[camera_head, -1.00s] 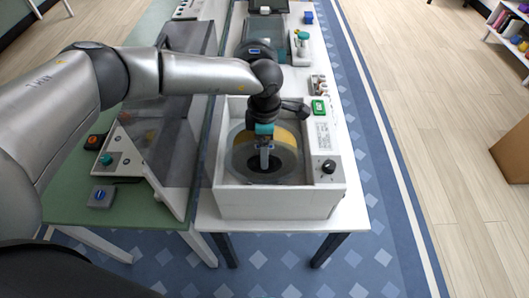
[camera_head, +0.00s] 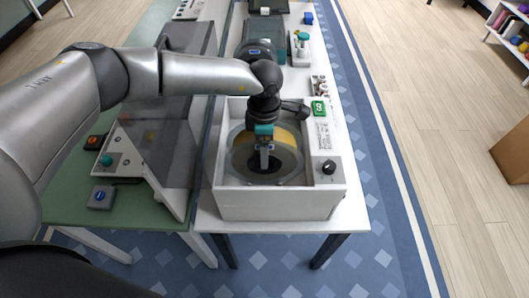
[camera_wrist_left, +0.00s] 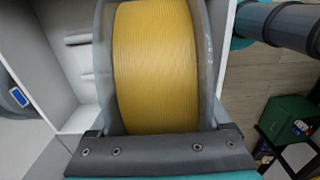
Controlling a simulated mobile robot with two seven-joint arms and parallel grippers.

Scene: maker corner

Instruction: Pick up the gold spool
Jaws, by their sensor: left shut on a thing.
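The gold spool (camera_head: 287,137) lies inside an open-topped white box (camera_head: 277,205) on the white table. Its gold winding shows between grey flanges, and my arm hides part of it. My left gripper (camera_head: 264,160) reaches down into the box from above and is shut on the spool. In the left wrist view the gold winding (camera_wrist_left: 155,65) fills the middle, with a clear grey flange on each side, close against the gripper's dark bar. The fingertips are hidden there. I cannot tell whether the spool is lifted off the box floor. My right gripper is not in view.
To the left, a green table (camera_head: 75,205) holds a clear-sided enclosure (camera_head: 155,160) and a blue-button box (camera_head: 102,197). Small items stand farther back on the white table.

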